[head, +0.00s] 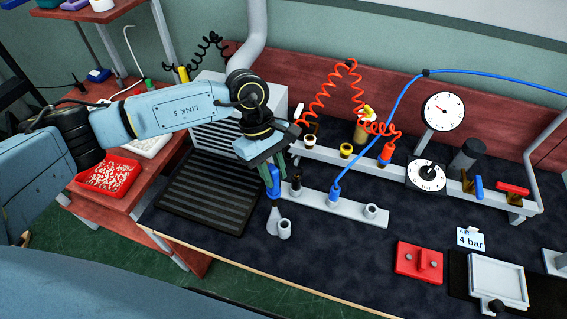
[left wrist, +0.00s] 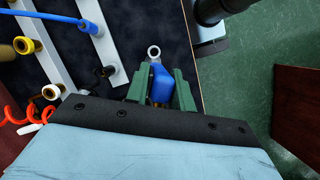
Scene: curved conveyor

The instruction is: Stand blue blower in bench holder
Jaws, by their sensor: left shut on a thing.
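The blue blower (head: 273,192) is held upright or nearly so over the bench's front left part. My left gripper (head: 270,178) is shut on it, its green fingers on either side; the wrist view shows the blue body (left wrist: 160,84) between the fingertips. A small grey open-topped cup (head: 284,229), which looks like the bench holder, is right beside the blower's lower end. Its ring shows just beyond the blower in the wrist view (left wrist: 153,52). I cannot tell whether the blower's lower end sits inside the holder. My right gripper is not in view.
A pale rail with sockets (head: 352,207) lies just right of the gripper, with a blue hose (head: 362,147) plugged in. A red coiled hose (head: 322,97) hangs behind. A dark ribbed mat (head: 205,195) is at left. A red block (head: 419,263) stands at front right.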

